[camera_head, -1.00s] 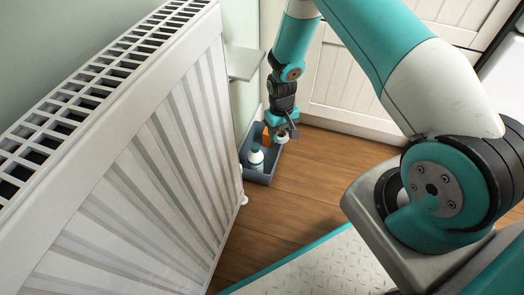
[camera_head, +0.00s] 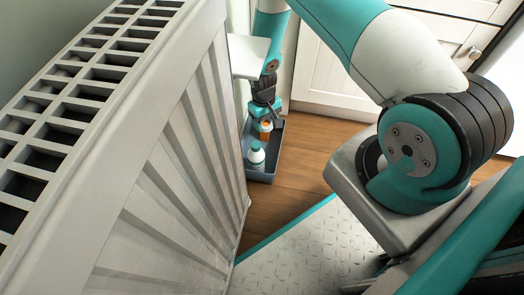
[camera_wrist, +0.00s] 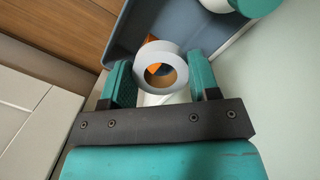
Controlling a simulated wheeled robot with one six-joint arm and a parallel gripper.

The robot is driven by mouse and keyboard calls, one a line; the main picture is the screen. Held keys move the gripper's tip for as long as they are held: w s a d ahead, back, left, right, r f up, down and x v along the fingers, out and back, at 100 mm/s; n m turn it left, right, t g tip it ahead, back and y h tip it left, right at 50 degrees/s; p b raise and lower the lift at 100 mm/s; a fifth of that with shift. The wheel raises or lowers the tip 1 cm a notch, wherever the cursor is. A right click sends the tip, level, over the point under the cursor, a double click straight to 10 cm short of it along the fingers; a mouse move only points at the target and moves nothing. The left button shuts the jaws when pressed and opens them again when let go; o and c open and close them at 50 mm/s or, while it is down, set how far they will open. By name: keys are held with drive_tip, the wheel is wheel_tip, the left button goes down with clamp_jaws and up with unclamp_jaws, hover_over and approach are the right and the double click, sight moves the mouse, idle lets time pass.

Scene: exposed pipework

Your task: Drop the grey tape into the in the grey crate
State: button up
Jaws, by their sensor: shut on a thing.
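My gripper (camera_wrist: 160,68) is shut on the grey tape (camera_wrist: 160,48), a pale grey roll held between its two teal fingers, with the hole facing the wrist camera. The grey crate (camera_wrist: 128,32) lies beyond the tape in the wrist view. In the head view the gripper (camera_head: 265,121) points down over the back part of the crate (camera_head: 262,178), which stands on the floor beside the radiator. The tape shows there as a small pale patch (camera_head: 267,126). The gap between tape and crate floor is hard to judge.
A white bottle with a teal cap (camera_head: 256,158) stands in the crate's front part. An orange thing (camera_head: 265,135) is in the crate under the tape. The white radiator (camera_head: 170,170) is close on the left, and a pale shelf (camera_head: 249,56) juts out beside my arm. Wood floor lies right of the crate.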

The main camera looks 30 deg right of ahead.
wheel_tip(320, 180, down, 3)
drive_tip(key=shift+r+b, duration=0.2)
drive_tip(key=shift+b, duration=0.5)
drive_tip(key=o, duration=1)
wheel_tip(320, 180, up, 12)
drive_tip(key=w+p, duration=0.1)
drive_tip(key=p, duration=0.4)
drive_tip(key=shift+w, duration=0.15)
